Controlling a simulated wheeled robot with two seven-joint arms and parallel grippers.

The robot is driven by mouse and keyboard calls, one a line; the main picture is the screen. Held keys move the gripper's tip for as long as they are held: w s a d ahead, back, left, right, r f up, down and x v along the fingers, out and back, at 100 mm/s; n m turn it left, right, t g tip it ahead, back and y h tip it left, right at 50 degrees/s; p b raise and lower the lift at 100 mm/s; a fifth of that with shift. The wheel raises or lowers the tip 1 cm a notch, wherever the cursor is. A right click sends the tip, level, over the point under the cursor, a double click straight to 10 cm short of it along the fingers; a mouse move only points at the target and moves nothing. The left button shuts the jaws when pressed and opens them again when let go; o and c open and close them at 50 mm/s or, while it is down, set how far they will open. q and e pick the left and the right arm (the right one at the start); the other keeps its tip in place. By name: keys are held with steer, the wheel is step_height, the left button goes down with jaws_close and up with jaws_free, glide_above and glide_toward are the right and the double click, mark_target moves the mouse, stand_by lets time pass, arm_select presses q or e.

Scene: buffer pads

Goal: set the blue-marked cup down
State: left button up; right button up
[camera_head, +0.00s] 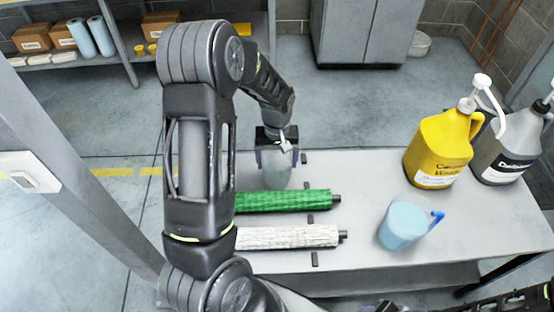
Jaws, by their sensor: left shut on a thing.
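My left gripper (277,152) hangs at the far side of the table, pointing down. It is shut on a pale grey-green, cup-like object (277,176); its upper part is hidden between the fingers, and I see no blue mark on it. I cannot tell whether its bottom touches the table. A light blue cup (402,226) with a darker blue handle stands apart on the table's right half, with no gripper at it. My right arm shows only along the bottom right edge; its gripper (384,307) is mostly cut off, so its jaws cannot be judged.
The grey table (365,175) holds a green roller pad (285,201) and a white one (290,237), partly behind my left arm. A yellow jug (440,150) and a grey jug (508,150) with pump tops stand at the right. The table's middle is clear.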

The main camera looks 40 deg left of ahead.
arm_select(q)
steer(key=shift+f, duration=0.1)
steer(key=o, duration=1.3)
step_height(320, 180, up, 12)
steer(key=shift+r, duration=0.15)
